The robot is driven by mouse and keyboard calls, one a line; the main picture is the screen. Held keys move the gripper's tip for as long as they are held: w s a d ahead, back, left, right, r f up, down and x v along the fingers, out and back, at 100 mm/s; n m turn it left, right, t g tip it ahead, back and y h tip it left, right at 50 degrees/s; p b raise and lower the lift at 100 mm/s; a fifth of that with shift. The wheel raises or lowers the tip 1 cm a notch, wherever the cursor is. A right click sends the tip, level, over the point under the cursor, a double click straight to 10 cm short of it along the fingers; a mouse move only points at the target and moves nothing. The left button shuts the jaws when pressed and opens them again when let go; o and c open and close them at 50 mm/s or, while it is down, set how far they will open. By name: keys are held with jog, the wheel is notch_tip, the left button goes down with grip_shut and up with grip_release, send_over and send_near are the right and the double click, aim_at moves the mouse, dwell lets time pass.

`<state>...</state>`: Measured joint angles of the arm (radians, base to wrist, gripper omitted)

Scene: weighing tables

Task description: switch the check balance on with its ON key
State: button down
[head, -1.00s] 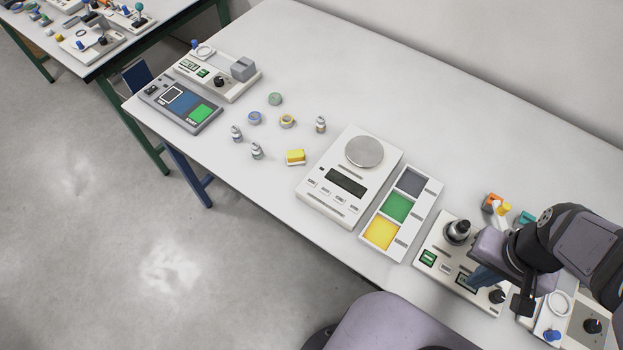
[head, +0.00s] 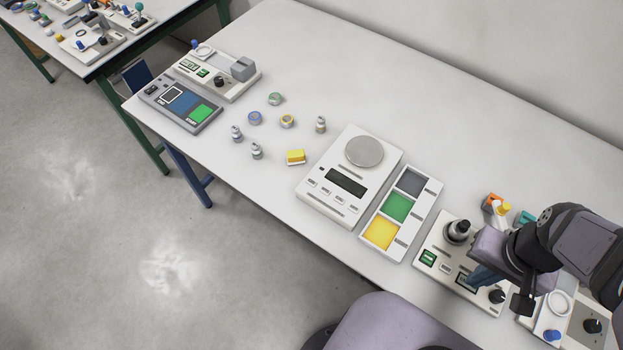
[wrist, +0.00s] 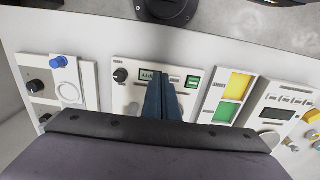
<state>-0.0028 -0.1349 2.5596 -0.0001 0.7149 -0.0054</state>
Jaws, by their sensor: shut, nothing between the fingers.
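A white balance (head: 325,205) with a round grey pan (head: 364,151) stands in the middle of the table. Its display (head: 346,182) is dark, and a row of small keys lies along its front; their labels are too small to read. It also shows at the right of the wrist view (wrist: 263,127). My gripper (head: 473,281) is shut and empty, over a white panel (head: 432,243) to the right of the balance and apart from it.
A tray (head: 411,241) with grey, green and yellow compartments stands between the balance and the panel. The panel carries a dark knob (head: 497,296) and an upright black-and-grey post (head: 457,230). Small weights and a yellow block (head: 296,157) lie left of the balance.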

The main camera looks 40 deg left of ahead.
jog(key=w+a+r+n+t+y+p, duration=0.15)
jog(key=w+a+n+p, duration=0.35)
jog(key=a, duration=0.7)
notch_tip(320, 180, up, 3)
jog(key=n+t+y+p, duration=0.5)
jog(key=n+t+p, duration=0.15)
jog(key=n, duration=0.55)
send_over(312, 182)
jog(key=s, duration=0.1)
jog(key=g, duration=0.1)
jog(key=shift+d+h+p, duration=0.25)
jog(key=shift+d+p, duration=0.05)
jog(key=shift+d, duration=0.05)
notch_tip(312, 182, down, 6)
jog(key=b, duration=0.6)
jog(key=shift+f+b, duration=0.25)
jog(key=shift+b, duration=0.15)
jog(key=shift+f+b, duration=0.75)
jog(key=shift+f, duration=0.35)
jog(key=shift+f, duration=0.2)
